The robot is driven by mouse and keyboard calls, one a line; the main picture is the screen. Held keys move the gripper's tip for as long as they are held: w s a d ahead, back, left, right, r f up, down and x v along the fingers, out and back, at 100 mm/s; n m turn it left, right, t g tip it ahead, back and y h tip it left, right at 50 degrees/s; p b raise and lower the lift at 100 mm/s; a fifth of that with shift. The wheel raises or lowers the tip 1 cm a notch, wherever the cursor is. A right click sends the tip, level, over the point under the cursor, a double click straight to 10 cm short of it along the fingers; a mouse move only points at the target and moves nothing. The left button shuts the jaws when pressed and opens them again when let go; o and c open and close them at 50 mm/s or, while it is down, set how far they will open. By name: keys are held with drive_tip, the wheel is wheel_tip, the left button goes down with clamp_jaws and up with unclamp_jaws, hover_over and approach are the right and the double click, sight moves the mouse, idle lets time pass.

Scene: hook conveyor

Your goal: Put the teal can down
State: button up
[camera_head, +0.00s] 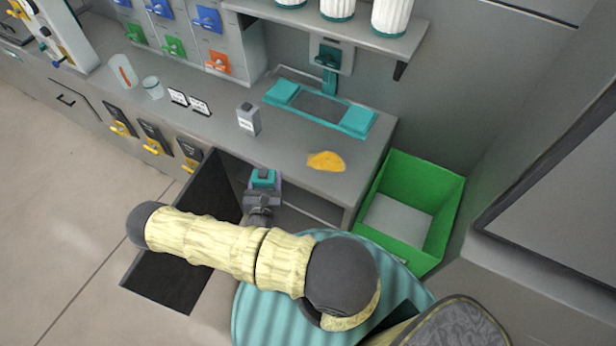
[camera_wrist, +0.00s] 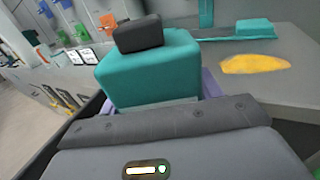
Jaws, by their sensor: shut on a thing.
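The teal can (camera_wrist: 150,75) is a rounded teal block with a dark cap. It is held in my gripper (camera_wrist: 150,97), which is shut on it, and it fills the middle of the wrist view. In the head view the teal can (camera_head: 263,177) shows small at the end of my arm, in front of the counter's front edge and above an open dark drawer or door. The can looks upright. Its lower part is hidden by the gripper. I cannot tell how far it is from the counter (camera_head: 285,160).
On the counter are a grey bottle (camera_head: 248,119), a yellow patch (camera_head: 326,161), a teal-ended tray (camera_head: 320,105), two small cards (camera_head: 189,102) and clear glasses (camera_head: 153,87). A green bin (camera_head: 417,208) stands right of the counter. The counter between bottle and yellow patch is clear.

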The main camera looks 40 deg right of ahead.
drive_tip(key=d+f+m+g+h+b, duration=0.3)
drive_tip(key=f+m+g+b, duration=0.3)
drive_tip(key=f, duration=0.3)
drive_tip(key=d+f+m+g+h+b, duration=0.2)
drive_tip(key=f+m+g+h+b, duration=0.15)
drive_tip(key=f+g+b, duration=0.4)
drive_tip(key=w+d+f+n+t+y+b, duration=0.1)
drive_tip(key=w+d+b, duration=0.8)
drive_tip(key=b, duration=1)
drive_tip(key=w+d+f+n+t+b, duration=0.3)
drive_tip(key=w+d+f+t+b, duration=0.3)
drive_tip(key=b, duration=1.3)
drive_tip(key=w+d+f, duration=0.1)
drive_tip(key=w+d, duration=0.3)
drive_tip(key=d, duration=0.3)
drive_tip(key=shift+d+f+y+b, duration=0.2)
drive_tip(key=shift+f+y+b, duration=0.05)
drive_tip(key=shift+y+b, duration=0.15)
drive_tip(key=shift+f, duration=0.15)
wheel_tip(320, 180, down, 5)
drive_tip(key=shift+a+r+b, duration=0.1)
drive_tip(key=shift+b, duration=0.9)
